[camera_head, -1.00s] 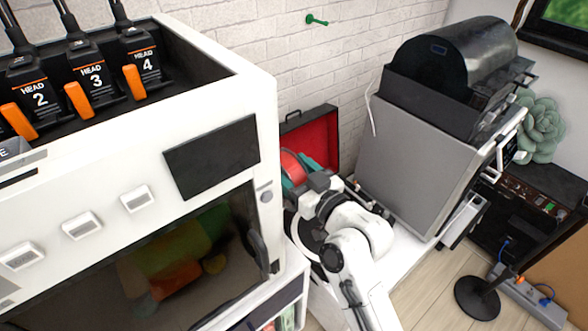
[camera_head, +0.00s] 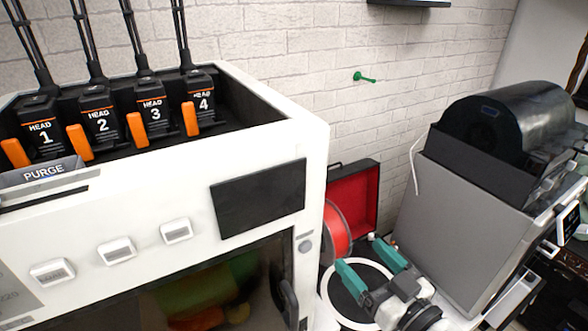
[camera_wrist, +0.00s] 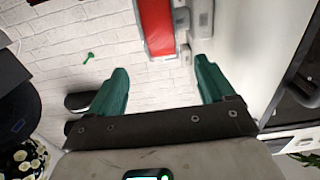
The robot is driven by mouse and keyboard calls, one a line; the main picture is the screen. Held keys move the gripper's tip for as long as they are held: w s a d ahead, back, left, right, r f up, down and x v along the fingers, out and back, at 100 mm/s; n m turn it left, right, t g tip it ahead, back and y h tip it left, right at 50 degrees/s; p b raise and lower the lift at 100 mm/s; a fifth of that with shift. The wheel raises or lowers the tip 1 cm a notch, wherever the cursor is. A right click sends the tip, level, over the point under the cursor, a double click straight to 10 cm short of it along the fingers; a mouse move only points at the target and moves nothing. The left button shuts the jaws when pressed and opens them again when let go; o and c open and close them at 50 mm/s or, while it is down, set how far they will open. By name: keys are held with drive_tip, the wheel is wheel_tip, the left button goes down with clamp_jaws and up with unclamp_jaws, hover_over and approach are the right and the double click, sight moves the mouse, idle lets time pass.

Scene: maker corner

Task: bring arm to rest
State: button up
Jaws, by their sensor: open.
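My gripper (camera_head: 366,262) is at the lower right of the head view, with its two teal fingers spread apart and nothing between them. In the wrist view my gripper (camera_wrist: 163,88) also shows open and empty, with the brick wall beyond it. In the head view it is between the white printer cabinet and the grey box-shaped machine, in front of a red spool (camera_head: 337,232). The spool stands by an open black case with red lining (camera_head: 352,198). The spool's lower part is partly hidden.
The white cabinet (camera_head: 150,210) with several labelled print heads (camera_head: 150,105) fills the left. The grey machine (camera_head: 445,235) with a dark rounded top (camera_head: 510,130) stands at right. A green peg (camera_head: 364,77) is on the brick wall (camera_head: 290,50). The gap between the machines is narrow.

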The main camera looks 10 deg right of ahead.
drive_tip(key=s+d+f+m+g+h, duration=0.1)
drive_tip(key=s+f+g, duration=0.35)
drive_tip(key=f, duration=0.35)
drive_tip(key=s+f+g+h, duration=0.1)
drive_tip(key=s+f+g, duration=0.35)
drive_tip(key=f, duration=0.35)
drive_tip(key=s+d+f+m+g+h, duration=0.1)
drive_tip(key=s+d+f+g, duration=0.2)
drive_tip(key=s, duration=0.5)
drive_tip(key=s+d+f+m+g+h, duration=0.2)
drive_tip(key=s+d+f+g, duration=0.1)
drive_tip(key=s, duration=0.6)
drive_tip(key=shift+d+f+g+h, duration=0.2)
drive_tip(key=shift+f+g+h, duration=0.1)
drive_tip(key=shift+f+g, duration=0.45)
